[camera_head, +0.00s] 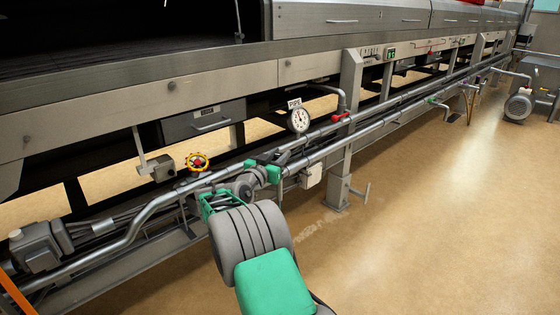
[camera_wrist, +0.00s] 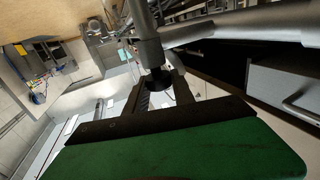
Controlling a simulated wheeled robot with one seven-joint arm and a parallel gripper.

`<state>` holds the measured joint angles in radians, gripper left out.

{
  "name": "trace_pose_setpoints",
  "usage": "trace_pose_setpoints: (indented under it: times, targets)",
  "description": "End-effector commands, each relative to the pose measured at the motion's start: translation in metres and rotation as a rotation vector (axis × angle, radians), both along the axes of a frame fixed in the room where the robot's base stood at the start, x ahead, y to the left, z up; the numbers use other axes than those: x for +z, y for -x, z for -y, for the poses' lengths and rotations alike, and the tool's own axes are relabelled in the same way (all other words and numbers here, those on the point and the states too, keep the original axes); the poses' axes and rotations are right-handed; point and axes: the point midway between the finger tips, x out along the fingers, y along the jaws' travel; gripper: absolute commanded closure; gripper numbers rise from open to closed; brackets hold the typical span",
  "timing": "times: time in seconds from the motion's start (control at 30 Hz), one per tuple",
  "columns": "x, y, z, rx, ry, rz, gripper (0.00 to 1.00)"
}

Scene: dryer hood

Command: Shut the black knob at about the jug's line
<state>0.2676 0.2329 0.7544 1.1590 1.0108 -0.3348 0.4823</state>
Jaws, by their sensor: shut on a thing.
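The black knob (camera_wrist: 157,80) shows in the wrist view at the lower end of a grey pipe-like stem (camera_wrist: 147,42). My gripper (camera_wrist: 161,83) has its two dark fingers on either side of the knob and is shut on it. The fingers partly hide the knob. In the head view my gripper (camera_head: 277,157) is at the pipes, left of and below the round gauge. My arm hides much of that spot, and the knob cannot be made out clearly there. I cannot pick out a jug in either view.
Long grey pipes (camera_head: 400,112) run along the machine. The floor (camera_head: 430,220) at right is clear.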

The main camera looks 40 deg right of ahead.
Motion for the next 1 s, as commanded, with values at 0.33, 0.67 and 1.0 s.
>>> trace_pose_setpoints:
  times: [0.33,0.67,1.0]
  targets:
    - [-0.0030,-0.0019,0.0001,-0.246,-0.004,-0.003,1.00]
    - [-0.0026,-0.0003,0.0020,-0.349,-0.004,-0.004,1.00]
    - [-0.0020,0.0007,0.0032,-0.363,-0.004,-0.005,1.00]
